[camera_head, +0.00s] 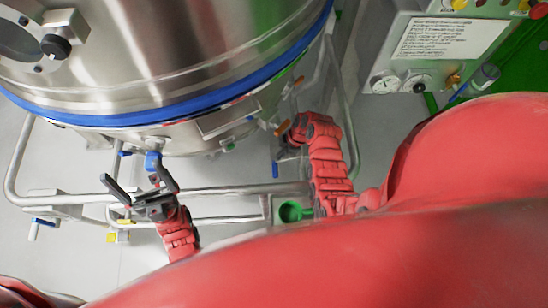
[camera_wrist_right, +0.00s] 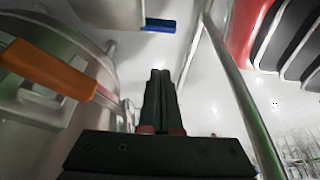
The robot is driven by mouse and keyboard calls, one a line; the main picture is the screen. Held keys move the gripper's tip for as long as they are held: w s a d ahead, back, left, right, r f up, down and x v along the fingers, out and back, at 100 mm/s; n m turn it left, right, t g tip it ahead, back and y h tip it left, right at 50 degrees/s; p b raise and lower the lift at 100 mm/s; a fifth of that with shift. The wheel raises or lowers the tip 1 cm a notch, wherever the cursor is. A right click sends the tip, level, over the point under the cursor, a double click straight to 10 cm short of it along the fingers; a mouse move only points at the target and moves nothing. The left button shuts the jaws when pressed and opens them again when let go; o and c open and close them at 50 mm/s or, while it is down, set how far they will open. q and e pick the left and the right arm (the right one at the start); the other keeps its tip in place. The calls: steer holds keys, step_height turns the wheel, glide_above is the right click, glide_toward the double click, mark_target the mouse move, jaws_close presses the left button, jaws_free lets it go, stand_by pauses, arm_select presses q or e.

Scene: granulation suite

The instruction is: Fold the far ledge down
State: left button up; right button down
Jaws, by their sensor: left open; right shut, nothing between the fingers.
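A large steel vessel (camera_head: 170,50) with a blue band fills the upper left of the head view. A small flat metal plate (camera_head: 222,118) sticks out below the band; I cannot tell for sure whether it is the far ledge. My left gripper (camera_head: 136,170) is open, its fingers spread close to a blue-handled fitting (camera_head: 153,160) under the vessel. My right gripper (camera_head: 285,138) is beside the vessel's right side, near an orange handle. In the right wrist view its fingers (camera_wrist_right: 160,85) are shut and empty, with the orange handle (camera_wrist_right: 47,68) to their left.
A tubular steel frame (camera_head: 235,190) runs around the vessel's base. A control panel (camera_head: 440,45) with gauges stands at the upper right. A green cup-shaped part (camera_head: 291,211) is low by my right arm. In the wrist view, a metal pole (camera_wrist_right: 240,95) slants right of the fingers.

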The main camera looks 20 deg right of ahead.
steer(key=b+x, duration=0.4)
steer(key=x, duration=0.5)
steer(key=shift+s+f, duration=0.1)
steer(key=shift+f, duration=0.25)
steer(key=f+b, duration=0.1)
steer(key=d+f, duration=0.1)
steer(key=f, duration=0.1)
steer(key=shift+s+b, duration=0.1)
steer(key=shift+b, duration=0.3)
steer(key=shift+d+f, duration=0.2)
steer(key=shift+f, duration=0.1)
steer(key=shift+f, duration=0.1)
